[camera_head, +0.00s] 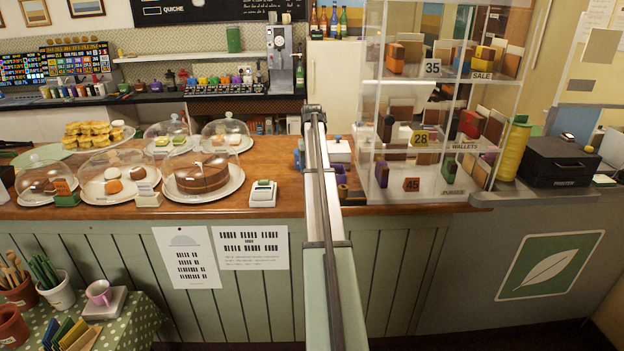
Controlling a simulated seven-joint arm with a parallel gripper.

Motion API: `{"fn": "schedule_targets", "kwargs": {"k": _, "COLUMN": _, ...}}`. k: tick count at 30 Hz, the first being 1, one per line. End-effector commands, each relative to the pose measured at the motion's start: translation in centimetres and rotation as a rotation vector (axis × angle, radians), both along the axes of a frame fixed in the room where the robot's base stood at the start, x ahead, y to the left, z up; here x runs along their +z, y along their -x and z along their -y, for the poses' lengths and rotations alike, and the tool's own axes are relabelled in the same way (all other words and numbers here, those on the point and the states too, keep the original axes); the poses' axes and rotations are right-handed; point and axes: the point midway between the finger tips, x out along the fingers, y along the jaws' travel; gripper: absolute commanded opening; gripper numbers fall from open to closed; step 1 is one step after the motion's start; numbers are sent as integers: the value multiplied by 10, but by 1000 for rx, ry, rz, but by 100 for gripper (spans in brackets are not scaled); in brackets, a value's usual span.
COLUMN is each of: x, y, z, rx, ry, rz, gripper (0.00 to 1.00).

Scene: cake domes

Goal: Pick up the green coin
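I cannot make out a green coin anywhere in the head view. A small white device or stand (263,193) with a green patch on top sits on the wooden counter, right of the cake domes; its details are too small to read. My arm rises from the bottom centre and crosses in front of the counter. Its dark upper end shows above the counter, but no fingertips can be made out, so my gripper is not visible. My arm hides a strip of the counter behind it.
Glass domes cover cakes, including a chocolate cake (202,177), on the left counter. A clear display case (440,110) with wallets stands right of my arm. A black printer (560,162) is farther right. A dotted table (125,318) with pots is lower left.

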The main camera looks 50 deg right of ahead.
Motion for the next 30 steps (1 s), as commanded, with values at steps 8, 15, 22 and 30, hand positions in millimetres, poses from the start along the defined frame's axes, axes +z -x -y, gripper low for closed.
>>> {"fn": "schedule_targets", "kwargs": {"k": 8, "x": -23, "y": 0, "z": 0, "rx": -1, "ry": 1, "rz": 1, "gripper": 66}}
{"fn": "schedule_targets", "kwargs": {"k": 15, "x": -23, "y": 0, "z": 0, "rx": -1, "ry": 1, "rz": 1, "gripper": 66}}
{"fn": "schedule_targets", "kwargs": {"k": 22, "x": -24, "y": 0, "z": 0, "rx": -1, "ry": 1, "rz": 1, "gripper": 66}}
{"fn": "schedule_targets", "kwargs": {"k": 30, "x": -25, "y": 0, "z": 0, "rx": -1, "ry": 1, "rz": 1, "gripper": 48}}
